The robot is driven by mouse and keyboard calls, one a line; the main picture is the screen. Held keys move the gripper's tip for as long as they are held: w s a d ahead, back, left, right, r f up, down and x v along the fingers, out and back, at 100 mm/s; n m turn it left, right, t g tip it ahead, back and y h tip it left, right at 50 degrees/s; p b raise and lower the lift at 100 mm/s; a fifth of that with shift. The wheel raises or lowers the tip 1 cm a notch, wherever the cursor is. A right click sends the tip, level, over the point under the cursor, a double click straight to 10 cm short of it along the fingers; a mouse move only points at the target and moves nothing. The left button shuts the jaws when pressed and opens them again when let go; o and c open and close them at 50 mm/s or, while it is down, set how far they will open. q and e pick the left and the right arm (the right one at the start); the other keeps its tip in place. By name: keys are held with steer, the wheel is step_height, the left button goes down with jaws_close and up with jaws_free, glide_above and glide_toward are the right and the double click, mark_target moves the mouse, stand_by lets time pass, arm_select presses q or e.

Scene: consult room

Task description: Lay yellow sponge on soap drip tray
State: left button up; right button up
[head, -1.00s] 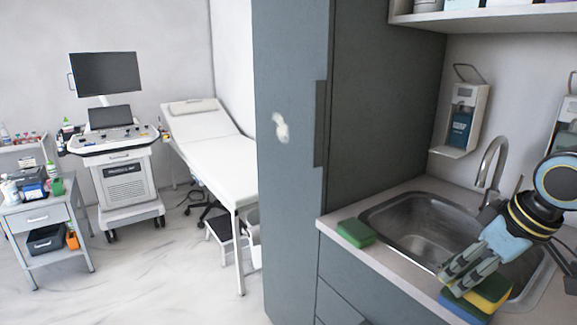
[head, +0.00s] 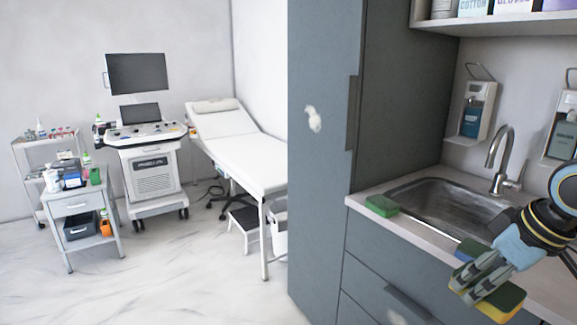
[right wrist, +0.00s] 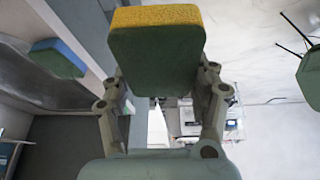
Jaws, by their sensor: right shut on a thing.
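My right gripper (head: 480,285) is shut on the yellow sponge (head: 505,303), which has a dark green face. It holds the sponge in front of the counter's front edge. In the right wrist view the sponge (right wrist: 155,55) sits between the fingers, its green face toward the camera and a yellow edge on top. A soap dispenser (head: 477,108) hangs on the wall behind the sink, with a pale soap drip tray (head: 463,141) at its foot, bare as far as I see. The sponge is well apart from it.
A green sponge (head: 382,205) lies left of the metal sink (head: 445,203). A blue sponge (head: 472,247) lies at the sink's front rim, close behind my gripper. The tap (head: 499,160) stands behind the sink. A second dispenser (head: 563,125) hangs at the right. A tall grey cabinet (head: 325,200) stands left.

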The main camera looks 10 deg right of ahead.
step_height(320, 180, down, 4)
steer(key=b, duration=0.3)
steer(key=shift+s+r, duration=0.1)
step_height(320, 180, down, 10)
steer(key=b, duration=0.9)
steer(key=shift+r, duration=0.1)
